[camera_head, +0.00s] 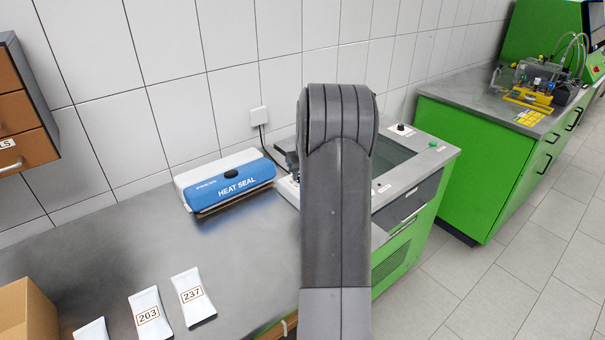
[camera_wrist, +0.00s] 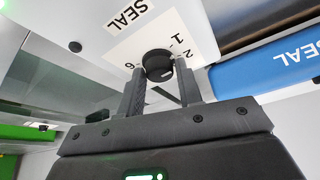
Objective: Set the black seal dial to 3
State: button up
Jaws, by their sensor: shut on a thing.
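The black seal dial (camera_wrist: 157,62) sits on a white panel label (camera_wrist: 128,38) marked SEAL, with the numbers 1, 2 and 6 showing around it. My gripper (camera_wrist: 160,74) has one finger on each side of the dial and is shut on it. A short white mark shows on the dial's side facing the gripper body. I cannot tell for sure which number the dial is set to; the rest of the scale is hidden. In the head view my arm hides the dial and gripper.
A blue and white heat sealer (camera_head: 228,178) lies on the steel worktop (camera_head: 95,245). White pouches marked 203 (camera_head: 149,315) and 237 (camera_head: 194,296) lie in front. A glass-topped unit with a small black knob (camera_head: 403,128) and green button (camera_head: 433,144) stands right of my arm.

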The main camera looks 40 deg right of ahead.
jog(key=m, duration=0.2)
jog(key=m+g+h, duration=0.1)
jog(key=m, duration=0.2)
jog(key=m+h, duration=0.1)
jog(key=m, duration=0.1)
jog(key=shift+w+a+g, duration=0.25)
jog(key=shift+g, duration=0.05)
jog(key=m+g, duration=0.1)
jog(key=m, duration=0.2)
jog(key=m+g+h, duration=0.1)
jog(key=m, duration=0.2)
jog(key=shift+w+m, duration=0.1)
jog(key=shift+m, duration=0.3)
jog(key=shift+g, duration=0.3)
jog(key=o, duration=0.9)
jog(key=shift+o, duration=0.3)
jog(key=v, duration=1)
jog(key=shift+a+r, duration=0.2)
jog(key=shift+r, duration=0.1)
